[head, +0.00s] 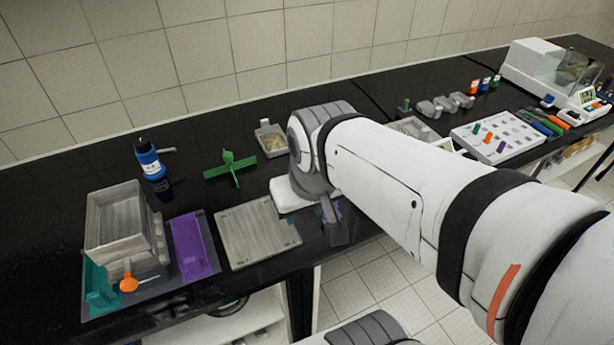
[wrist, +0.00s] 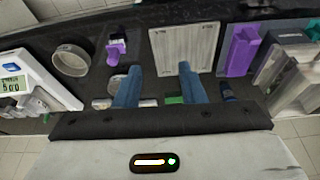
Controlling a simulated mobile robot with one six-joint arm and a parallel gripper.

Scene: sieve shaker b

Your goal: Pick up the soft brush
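I cannot pick out the soft brush with certainty. A green cross-shaped piece (head: 230,168) lies on the black bench left of my arm in the head view. In the wrist view a bit of green (wrist: 173,99) shows between my fingers, mostly hidden by the gripper body. A small purple item (wrist: 117,48) with a pale part stands left of the grey plate; in the head view my arm partly hides it. My gripper (wrist: 158,75) is open, its two blue fingers wide apart over the bench with nothing between the tips.
A grey plate (head: 257,232) lies near the bench's front edge. Left of it are a purple block (head: 193,246), a grey box (head: 125,230) with an orange knob and a blue bottle (head: 150,165). A small tray (head: 271,139) stands behind. A white rack (head: 497,137) is at right.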

